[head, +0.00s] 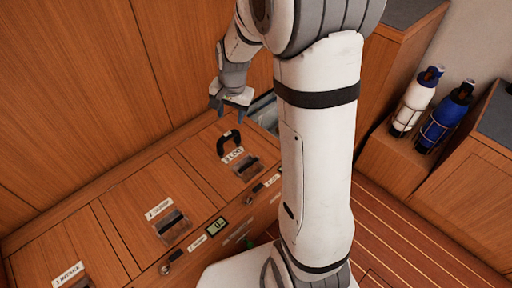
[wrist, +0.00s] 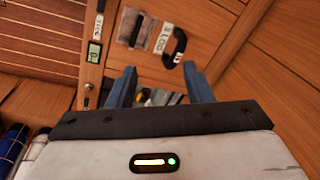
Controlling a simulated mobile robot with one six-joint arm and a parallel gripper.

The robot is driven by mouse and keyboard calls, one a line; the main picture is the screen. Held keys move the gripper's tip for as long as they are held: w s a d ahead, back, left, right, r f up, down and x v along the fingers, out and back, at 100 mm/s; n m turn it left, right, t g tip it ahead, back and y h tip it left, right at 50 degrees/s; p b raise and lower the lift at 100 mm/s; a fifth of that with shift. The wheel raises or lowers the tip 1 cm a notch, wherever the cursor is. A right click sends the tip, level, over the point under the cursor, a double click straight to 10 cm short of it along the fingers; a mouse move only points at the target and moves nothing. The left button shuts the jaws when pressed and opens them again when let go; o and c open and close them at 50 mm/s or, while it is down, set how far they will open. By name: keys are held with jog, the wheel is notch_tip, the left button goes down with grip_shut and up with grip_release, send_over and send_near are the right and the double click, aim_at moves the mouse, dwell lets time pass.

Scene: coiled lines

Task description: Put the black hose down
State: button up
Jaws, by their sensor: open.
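The black hose (head: 222,142) is a short, thick, dark loop on the wooden locker lid, close to a white label and a latch plate. It also shows in the wrist view (wrist: 180,44) as a curved black piece beside the label, with a white tag on it. My gripper (head: 229,108) is above and behind the hose in the head view, apart from it. In the wrist view my gripper (wrist: 159,69) has its two blue-grey fingers spread wide with nothing held between them. The hose lies beyond the fingertips.
An open compartment (head: 264,110) with loose items inside lies at the back of the locker row; its contents show between my fingers. Other labelled lids (head: 130,205) run to the left. A white bottle (head: 414,105) and a blue bottle (head: 447,115) stand in racks at right.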

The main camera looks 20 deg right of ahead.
jog(key=s+r+n, duration=0.3)
jog(key=s+n, duration=0.1)
jog(key=s, duration=0.6)
jog(key=s+r+n, duration=0.4)
jog(key=s, duration=0.7)
jog(key=shift+s+r+h, duration=0.15)
jog(key=shift+h, duration=0.25)
jog(key=shift+r, duration=0.1)
notch_tip(320, 180, up, 20)
jog(key=p, duration=1.8)
jog(key=shift+r+t, duration=0.2)
jog(key=shift+t, duration=0.2)
